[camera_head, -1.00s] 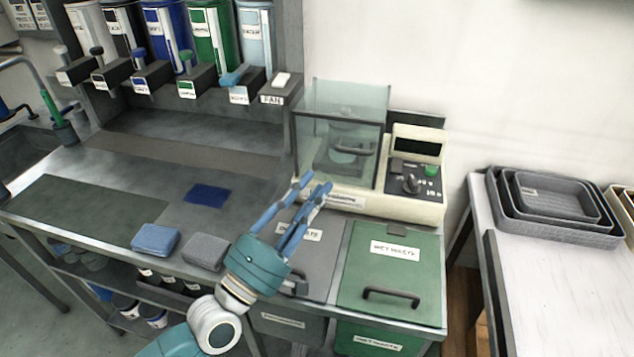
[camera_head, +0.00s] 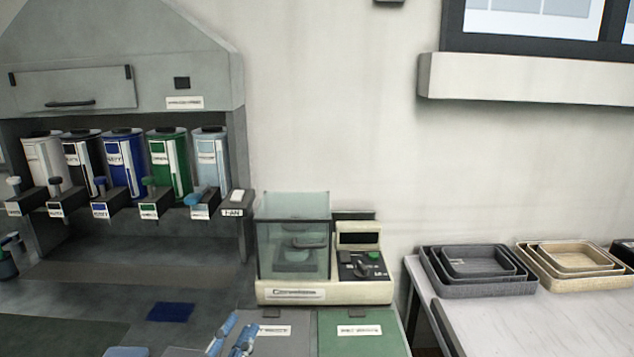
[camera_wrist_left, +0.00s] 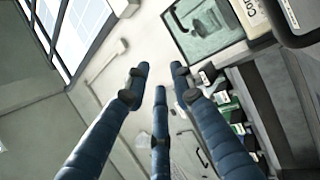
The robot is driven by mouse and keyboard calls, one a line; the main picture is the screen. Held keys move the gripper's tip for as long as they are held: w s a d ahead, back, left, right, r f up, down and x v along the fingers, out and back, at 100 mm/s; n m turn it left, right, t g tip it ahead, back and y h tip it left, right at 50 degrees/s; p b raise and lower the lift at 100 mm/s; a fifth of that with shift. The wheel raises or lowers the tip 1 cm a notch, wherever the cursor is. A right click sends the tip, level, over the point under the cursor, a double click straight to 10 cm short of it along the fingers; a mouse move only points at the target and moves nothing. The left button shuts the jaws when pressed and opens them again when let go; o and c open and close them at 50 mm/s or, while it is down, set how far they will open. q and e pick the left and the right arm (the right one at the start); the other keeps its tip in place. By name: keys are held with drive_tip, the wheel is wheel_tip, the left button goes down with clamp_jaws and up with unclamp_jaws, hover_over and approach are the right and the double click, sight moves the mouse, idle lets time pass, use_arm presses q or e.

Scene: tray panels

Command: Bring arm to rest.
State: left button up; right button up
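My left gripper (camera_head: 232,335) shows at the bottom edge of the head view, its blue fingers in front of the grey lid left of the green lid. My right arm and gripper show in neither view.
A cream balance with a glass box (camera_head: 323,291) stands behind the gripper. The green waste lid (camera_head: 375,338) is to its right. Dispensers (camera_head: 122,165) line the left wall. Grey nested trays (camera_head: 478,290) sit on the right table. A blue cloth (camera_head: 170,312) lies on the bench.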

use_arm(q)
drive_tip(key=s+d+f+m+g+y, duration=0.2)
drive_tip(key=s+f+m+g, duration=0.25)
drive_tip(key=f, duration=0.55)
drive_tip(key=s+d+f+m+g+y, duration=0.1)
drive_tip(key=s+f+m+g, duration=0.3)
drive_tip(key=f, duration=0.5)
drive_tip(key=s+a+f+m+g+y, duration=0.25)
drive_tip(key=s+a+f+g, duration=0.2)
drive_tip(key=s, duration=0.35)
drive_tip(key=s+a+f+m+g+y, duration=0.2)
drive_tip(key=s+a+f+g+y, duration=0.2)
drive_tip(key=s+a+f, duration=0.3)
wheel_tip(320, 180, down, 25)
drive_tip(key=s+g, duration=0.1)
drive_tip(key=s, duration=0.1)
drive_tip(key=s+a+f+g, duration=0.1)
drive_tip(key=s+a+f, duration=0.1)
drive_tip(key=s+f, duration=1.4)
drive_tip(key=shift+s+f, duration=0.35)
drive_tip(key=shift+s, duration=0.4)
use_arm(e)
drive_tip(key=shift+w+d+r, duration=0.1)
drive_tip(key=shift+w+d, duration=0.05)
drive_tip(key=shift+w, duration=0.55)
